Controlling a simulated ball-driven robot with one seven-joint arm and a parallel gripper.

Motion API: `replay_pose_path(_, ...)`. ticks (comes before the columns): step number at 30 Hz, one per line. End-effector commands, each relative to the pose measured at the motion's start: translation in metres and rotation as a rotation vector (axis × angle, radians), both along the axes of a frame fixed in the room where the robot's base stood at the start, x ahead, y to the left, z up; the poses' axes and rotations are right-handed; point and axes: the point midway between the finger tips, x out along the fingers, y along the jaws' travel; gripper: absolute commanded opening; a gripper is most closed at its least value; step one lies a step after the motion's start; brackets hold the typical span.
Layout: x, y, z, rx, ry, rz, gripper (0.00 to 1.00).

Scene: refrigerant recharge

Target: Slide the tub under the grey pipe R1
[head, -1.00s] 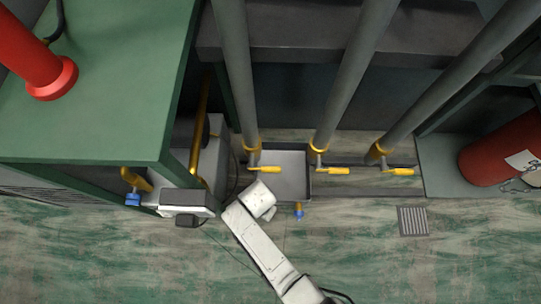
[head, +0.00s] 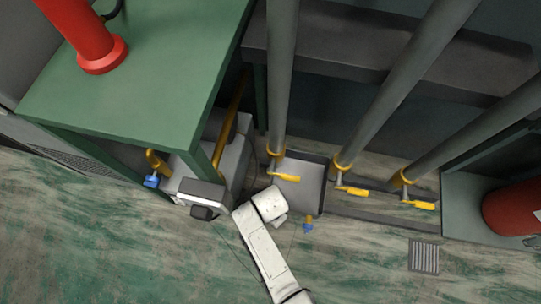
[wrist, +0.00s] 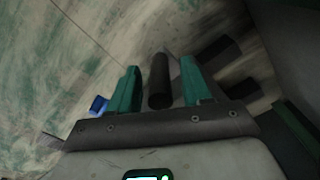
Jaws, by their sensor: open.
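The tub (head: 310,196) is a shallow grey open box on the floor in the head view. It lies beside and partly below the lower end of the leftmost of three grey pipes (head: 282,75). I can read no label, so I cannot tell which pipe is R1. My white arm reaches in from the bottom to the tub's near left side; its end hides the jaws there. In the wrist view my gripper (wrist: 160,70) is open, its two green fingers on either side of a dark bar (wrist: 158,82). I cannot tell whether they touch it.
Yellow valve handles (head: 351,191) sit at the pipe ends. A blue-tipped yellow fitting (head: 308,224) stands at the tub's front. A grey machine (head: 205,160) and green cabinet (head: 140,75) crowd the left. A floor grate (head: 424,256) lies right; the front floor is clear.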

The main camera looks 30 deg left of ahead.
Motion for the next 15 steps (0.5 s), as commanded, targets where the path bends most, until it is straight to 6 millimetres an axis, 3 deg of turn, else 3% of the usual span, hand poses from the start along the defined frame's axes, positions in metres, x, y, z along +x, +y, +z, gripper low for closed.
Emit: replay_pose_path(15, 0.000, 0.000, 0.068, 0.000, 0.000, 0.000, 0.48)
